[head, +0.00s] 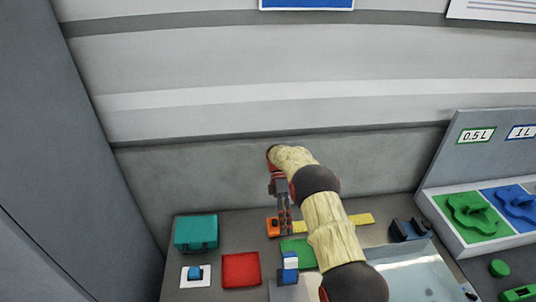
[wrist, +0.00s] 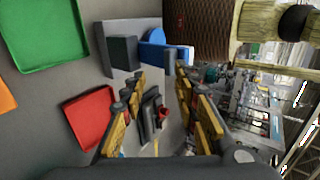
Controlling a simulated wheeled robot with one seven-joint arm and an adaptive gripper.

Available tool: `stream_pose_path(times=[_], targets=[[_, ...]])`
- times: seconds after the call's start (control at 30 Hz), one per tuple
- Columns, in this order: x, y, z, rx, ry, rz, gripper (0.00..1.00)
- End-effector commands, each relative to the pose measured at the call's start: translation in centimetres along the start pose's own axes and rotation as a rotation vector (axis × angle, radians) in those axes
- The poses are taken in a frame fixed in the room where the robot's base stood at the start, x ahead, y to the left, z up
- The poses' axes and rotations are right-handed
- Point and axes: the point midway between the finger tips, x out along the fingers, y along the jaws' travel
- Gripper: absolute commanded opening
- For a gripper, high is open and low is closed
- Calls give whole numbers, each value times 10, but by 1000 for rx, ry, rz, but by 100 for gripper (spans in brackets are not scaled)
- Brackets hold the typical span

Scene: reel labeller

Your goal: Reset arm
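My arm reaches over the bench from the lower right in the head view and bends down. My gripper (head: 285,230) points downward near the back of the bench, beside an orange block (head: 272,227). In the wrist view my gripper's (wrist: 161,80) two yellow-padded fingers stand apart, with a gap between them. I see nothing clamped there; the dark shapes in the gap appear to lie beyond the fingers. Whether the fingertips touch the bench or the orange block cannot be told.
A teal box (head: 196,232), red square (head: 240,269), green square (head: 298,251) and blue-and-white item (head: 290,266) lie near the gripper. A yellow strip (head: 355,219) and dark device (head: 409,230) are to the right. A grey wall (head: 230,175) rises close behind.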

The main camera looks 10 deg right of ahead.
Motion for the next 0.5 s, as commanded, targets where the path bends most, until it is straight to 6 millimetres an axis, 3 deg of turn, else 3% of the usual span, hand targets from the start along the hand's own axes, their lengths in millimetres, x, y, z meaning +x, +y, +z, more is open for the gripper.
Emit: stream_pose_path(times=[0.27, 0.5], targets=[[-12, -16, 2, 67, 7, 69, 30], [-31, -63, 10, 257, 45, 243, 30]])
